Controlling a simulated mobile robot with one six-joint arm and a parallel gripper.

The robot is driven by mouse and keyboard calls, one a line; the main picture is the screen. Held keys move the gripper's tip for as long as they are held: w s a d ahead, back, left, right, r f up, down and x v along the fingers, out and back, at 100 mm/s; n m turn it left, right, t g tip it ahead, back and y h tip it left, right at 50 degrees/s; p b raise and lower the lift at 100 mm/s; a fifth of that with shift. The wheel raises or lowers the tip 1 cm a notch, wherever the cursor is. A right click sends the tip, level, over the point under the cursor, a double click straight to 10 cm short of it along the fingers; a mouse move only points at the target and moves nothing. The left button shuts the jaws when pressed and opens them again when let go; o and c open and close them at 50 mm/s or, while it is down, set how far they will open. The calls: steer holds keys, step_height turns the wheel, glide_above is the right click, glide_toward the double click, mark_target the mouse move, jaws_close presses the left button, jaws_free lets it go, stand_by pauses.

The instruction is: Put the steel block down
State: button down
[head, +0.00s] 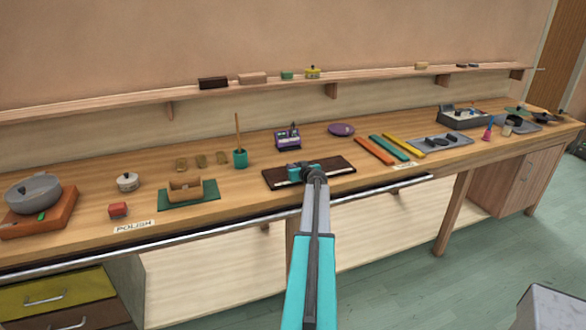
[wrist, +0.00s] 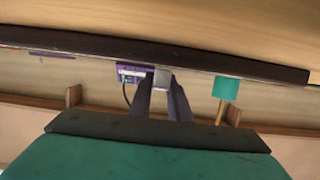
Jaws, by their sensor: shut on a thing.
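My gripper (head: 292,173) is over the dark board (head: 338,167) at the middle of the bench in the head view. In the wrist view, the two dark fingers of my gripper (wrist: 163,84) are shut on a small grey steel block (wrist: 162,77). The block is at the fingertips, in front of the long dark board (wrist: 240,66). I cannot tell whether the block touches the board or hangs just above it. In the head view my gripper mostly hides the block.
A green mat (head: 206,191) with a cardboard box lies left. Orange, green and yellow bars (head: 388,148) lie right. A metal rail (head: 210,225) runs along the bench front.

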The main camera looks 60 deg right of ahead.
steer(key=shift+f+b, duration=0.15)
steer(key=shift+b, duration=0.25)
steer(key=c, duration=1.6)
jaws_free()
steer(key=shift+c, duration=0.2)
steer(key=shift+p, duration=1.15)
steer(key=shift+s+a+b, duration=0.3)
steer(key=shift+s+b, duration=0.05)
steer(key=shift+b, duration=0.05)
steer(key=shift+b+v, duration=0.85)
steer(key=shift+v, duration=0.6)
steer(key=shift+b+v, duration=1.5)
steer(key=shift+v, duration=3.55)
steer(key=shift+d, duration=0.15)
